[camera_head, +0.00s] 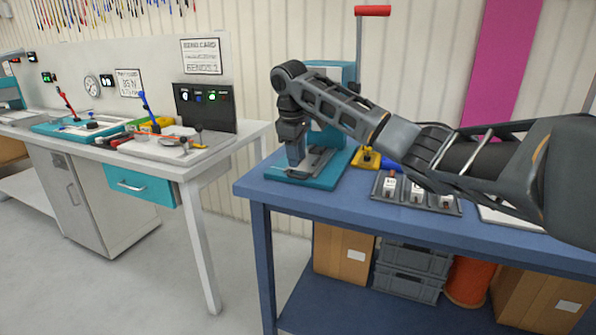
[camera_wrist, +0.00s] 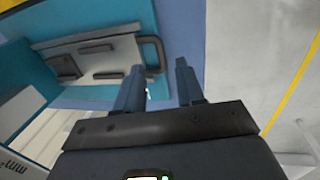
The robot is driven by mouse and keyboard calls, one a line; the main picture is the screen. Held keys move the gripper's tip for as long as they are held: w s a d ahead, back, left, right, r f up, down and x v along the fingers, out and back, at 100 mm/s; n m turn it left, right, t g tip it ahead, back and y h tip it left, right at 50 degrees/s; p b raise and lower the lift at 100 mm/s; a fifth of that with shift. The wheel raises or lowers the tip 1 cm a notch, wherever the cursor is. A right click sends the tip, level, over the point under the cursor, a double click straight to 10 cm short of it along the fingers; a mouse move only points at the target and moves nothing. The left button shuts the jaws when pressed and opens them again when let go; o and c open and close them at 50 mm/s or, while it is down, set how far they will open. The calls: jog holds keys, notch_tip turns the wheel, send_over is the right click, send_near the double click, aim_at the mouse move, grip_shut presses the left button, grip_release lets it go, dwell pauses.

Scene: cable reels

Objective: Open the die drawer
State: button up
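A teal press (camera_head: 333,72) with a red-topped lever stands on the blue table. Its teal base carries a pale, drawer-like plate (camera_head: 312,164) with a dark loop handle (camera_wrist: 152,54) at its end in the wrist view. A teal drawer (camera_head: 140,185) with a pale handle is shut under the white bench at the left. No label shows which is the die drawer. My gripper (camera_head: 294,160) points down over the press base. In the wrist view its fingers (camera_wrist: 158,84) are apart with nothing between them, close beside the loop handle. I cannot tell whether they touch it.
A grey tray with white pieces (camera_head: 416,194) and a yellow object (camera_head: 366,158) are right of the press. Tools and a dark control box (camera_head: 205,107) crowd the white bench (camera_head: 245,140). Boxes and crates fill the shelf below. The floor between the benches is clear.

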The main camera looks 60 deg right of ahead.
aim_at(298, 178)
jog(key=f, duration=0.2)
jog(key=d+f, duration=0.1)
jog(key=f, duration=0.2)
jog(key=shift+w+f, duration=0.1)
jog(key=shift+f, duration=0.15)
jog(key=shift+c, duration=0.3)
grip_shut()
